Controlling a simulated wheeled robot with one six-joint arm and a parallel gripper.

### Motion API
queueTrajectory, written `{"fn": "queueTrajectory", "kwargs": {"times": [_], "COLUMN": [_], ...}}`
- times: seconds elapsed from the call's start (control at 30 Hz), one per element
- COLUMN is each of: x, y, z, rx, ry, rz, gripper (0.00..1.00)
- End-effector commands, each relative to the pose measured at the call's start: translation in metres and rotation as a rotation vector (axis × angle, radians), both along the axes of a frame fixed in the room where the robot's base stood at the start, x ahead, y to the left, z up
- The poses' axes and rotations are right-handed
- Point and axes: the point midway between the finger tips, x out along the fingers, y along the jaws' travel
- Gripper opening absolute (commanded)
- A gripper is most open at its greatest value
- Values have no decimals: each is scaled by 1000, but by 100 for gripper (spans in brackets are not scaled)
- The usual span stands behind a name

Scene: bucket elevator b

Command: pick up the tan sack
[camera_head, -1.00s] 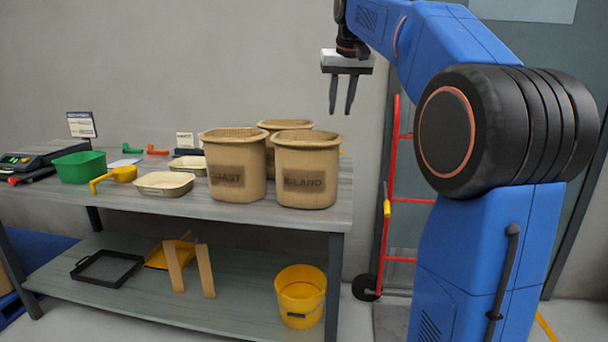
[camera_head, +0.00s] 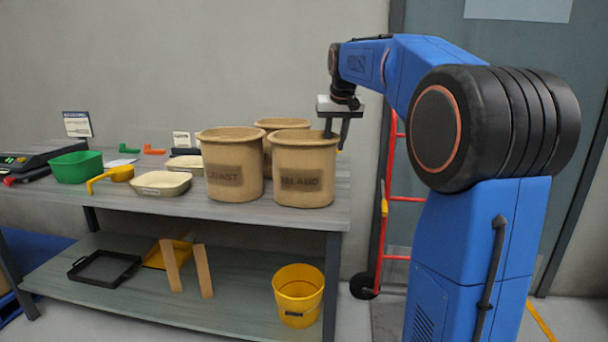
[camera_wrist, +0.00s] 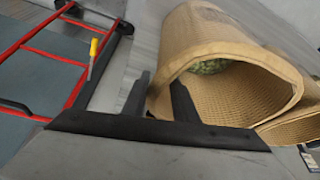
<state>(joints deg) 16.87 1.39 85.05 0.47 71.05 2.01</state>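Several tan woven sacks stand upright and open on the table. The front right tan sack (camera_head: 304,165), printed "ISLAND", is below my gripper (camera_head: 336,138). The front left sack (camera_head: 233,160) has dark lettering that looks like "COAST". A third sack (camera_head: 282,124) stands behind, partly hidden. My gripper is open, with its fingers either side of the right part of the ISLAND sack's rim. The wrist view shows one finger in the sack's mouth and the other outside its wall (camera_wrist: 180,40). Greenish contents (camera_wrist: 208,66) lie inside. No grip shows.
A green bin (camera_head: 76,167), a yellow scoop (camera_head: 122,173) and shallow trays (camera_head: 160,184) stand left of the sacks. A yellow bucket (camera_head: 298,300) is on the lower shelf. A red hand truck (camera_head: 388,210) leans right of the table.

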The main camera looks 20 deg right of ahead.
Motion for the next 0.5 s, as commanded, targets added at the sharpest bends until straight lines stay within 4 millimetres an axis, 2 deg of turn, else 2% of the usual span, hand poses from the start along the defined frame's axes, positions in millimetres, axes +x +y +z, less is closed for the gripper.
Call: {"fn": "queueTrajectory", "kwargs": {"times": [0.13, 0.4, 0.43, 0.5], "x": [5, 6, 6, 6], "y": [-1, -1, -1, -1], "z": [-12, -14, -14, -14], "rx": [0, 0, 0, 0], "ry": [1, 0, 0, 0], "rz": [1, 1, 1, 1], "gripper": [26, 26, 21, 4]}}
